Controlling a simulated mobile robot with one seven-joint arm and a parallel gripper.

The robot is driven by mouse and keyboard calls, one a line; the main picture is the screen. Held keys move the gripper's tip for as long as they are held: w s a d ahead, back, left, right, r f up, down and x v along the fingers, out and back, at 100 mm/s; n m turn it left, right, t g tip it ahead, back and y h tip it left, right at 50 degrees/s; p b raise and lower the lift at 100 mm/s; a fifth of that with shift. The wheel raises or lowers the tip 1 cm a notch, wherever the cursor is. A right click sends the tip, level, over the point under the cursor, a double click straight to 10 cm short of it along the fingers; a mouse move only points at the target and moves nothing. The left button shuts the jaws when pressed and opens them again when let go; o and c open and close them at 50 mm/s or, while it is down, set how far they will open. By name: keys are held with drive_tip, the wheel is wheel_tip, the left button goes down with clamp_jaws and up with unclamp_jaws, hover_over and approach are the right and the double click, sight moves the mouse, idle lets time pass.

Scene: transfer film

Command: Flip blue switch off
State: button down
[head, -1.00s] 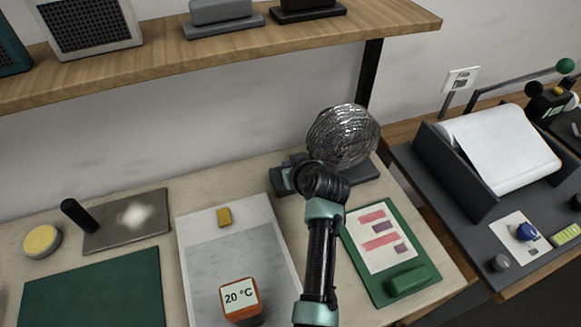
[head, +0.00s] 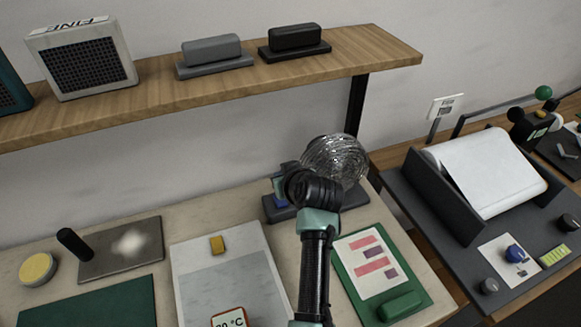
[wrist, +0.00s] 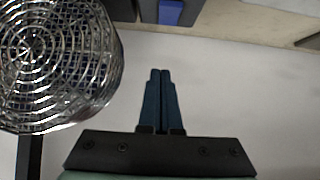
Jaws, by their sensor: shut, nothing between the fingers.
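A small fan with a round wire cage (head: 336,158) stands on a dark grey base (head: 352,196) at the back of the bench. A blue switch (head: 281,202) shows on the left part of that base, partly hidden by my arm. In the wrist view a blue patch (wrist: 186,4), likely this switch, sits at the top edge, cut off by the frame. The cage (wrist: 55,65) fills the upper left there. My gripper (wrist: 161,73) is shut and empty, its fingertips apart from the blue patch in the picture. The fingers are hidden in the head view.
A wooden shelf (head: 200,92) with a speaker and two blocks overhangs the bench behind. A green clipboard (head: 420,304), a grey-and-white board (head: 265,285) and a yellow disc (head: 37,268) lie in front. A paper roller unit with a blue knob (head: 515,253) stands right.

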drive_tip(key=w+r+v, duration=0.1)
drive_tip(key=v, duration=0.6)
drive_tip(key=shift+s+a+r+b, duration=0.2)
drive_tip(key=shift+a+r+b, duration=0.05)
drive_tip(key=shift+r+b, duration=0.05)
